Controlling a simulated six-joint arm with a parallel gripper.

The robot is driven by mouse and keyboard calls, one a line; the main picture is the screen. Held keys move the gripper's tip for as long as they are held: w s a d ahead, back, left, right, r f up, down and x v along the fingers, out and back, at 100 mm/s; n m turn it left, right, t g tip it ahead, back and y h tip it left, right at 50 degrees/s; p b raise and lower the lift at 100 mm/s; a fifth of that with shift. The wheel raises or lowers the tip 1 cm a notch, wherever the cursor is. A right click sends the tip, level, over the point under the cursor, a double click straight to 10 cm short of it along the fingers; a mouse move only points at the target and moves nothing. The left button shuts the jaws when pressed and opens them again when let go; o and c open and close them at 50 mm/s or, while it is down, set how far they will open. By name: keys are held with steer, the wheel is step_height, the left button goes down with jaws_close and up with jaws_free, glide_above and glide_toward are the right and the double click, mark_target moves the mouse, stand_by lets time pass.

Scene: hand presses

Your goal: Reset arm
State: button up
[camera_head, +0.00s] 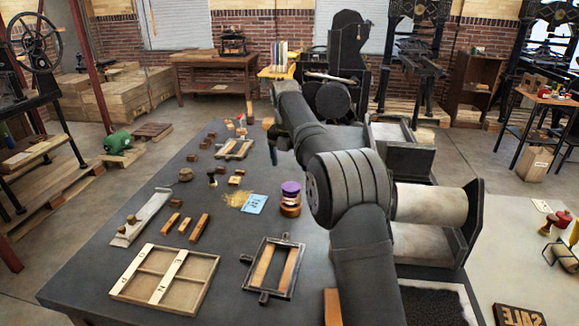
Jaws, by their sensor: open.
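My arm rises from the lower middle of the view, bends over the right part of the dark table (95,272) and reaches toward its far side. My gripper (273,150) is small at the far end of the arm, above the table's back part. It is open, and I see nothing held in it. Its fingertips are partly hidden and too small to make out clearly.
On the table are a divided wooden tray (212,260), a dark metal frame (298,262), wooden blocks (200,227), a purple-topped jar (290,195), a blue card (254,204) and a roller press (433,205) close to my arm's right. Bare table lies between them.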

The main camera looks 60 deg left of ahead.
mark_target(291, 186)
steer(key=f, duration=0.4)
steer(key=w+f, duration=0.1)
steer(key=f, duration=0.7)
steer(key=shift+w+a+f, duration=0.15)
steer(key=shift+a+f, duration=0.15)
steer(key=shift+a, duration=0.1)
step_height(291, 186, up, 3)
steer(key=shift+r, duration=0.75)
